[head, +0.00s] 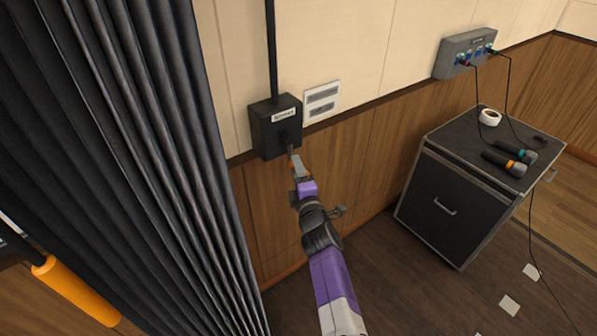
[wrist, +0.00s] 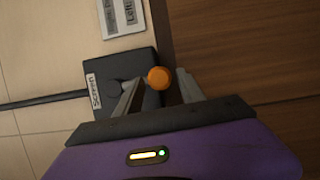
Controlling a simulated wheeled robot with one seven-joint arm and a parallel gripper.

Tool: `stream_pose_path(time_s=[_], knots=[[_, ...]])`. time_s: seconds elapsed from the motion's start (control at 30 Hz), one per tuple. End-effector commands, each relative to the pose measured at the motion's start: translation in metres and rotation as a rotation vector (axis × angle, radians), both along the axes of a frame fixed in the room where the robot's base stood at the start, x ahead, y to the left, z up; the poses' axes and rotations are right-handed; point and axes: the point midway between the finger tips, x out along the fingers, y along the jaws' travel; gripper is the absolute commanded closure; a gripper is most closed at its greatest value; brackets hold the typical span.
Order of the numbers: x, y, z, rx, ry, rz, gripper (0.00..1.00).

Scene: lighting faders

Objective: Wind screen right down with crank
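The screen winder is a black wall box (head: 275,126) with a label reading Screen; it also shows in the wrist view (wrist: 140,68). A short dark crank arm (head: 290,148) comes down from its hub. The crank's orange knob (wrist: 158,78) shows clearly in the wrist view, in front of the box's lower edge. My gripper (head: 298,166) is at the knob, just below the box. In the wrist view its two grey fingers (wrist: 160,88) stand apart, one on each side of the knob, with small gaps visible. The screen itself is not in view.
A dark pleated curtain (head: 130,130) hangs close on the left. An orange cylinder (head: 75,290) is at lower left. A white sign (head: 321,101) is beside the box. A black case (head: 455,205) with microphones stands right, under a grey socket box (head: 466,53).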

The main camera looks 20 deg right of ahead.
Motion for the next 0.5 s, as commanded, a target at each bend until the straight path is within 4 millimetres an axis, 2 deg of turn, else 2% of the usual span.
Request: stream_pose_path(time_s=[0.33, 0.5], knots=[[-0.004, -0.002, -0.003, 0.001, 0.004, -0.004, 0.54], [-0.022, 0.001, -0.003, -0.002, 0.005, -0.001, 0.54]])
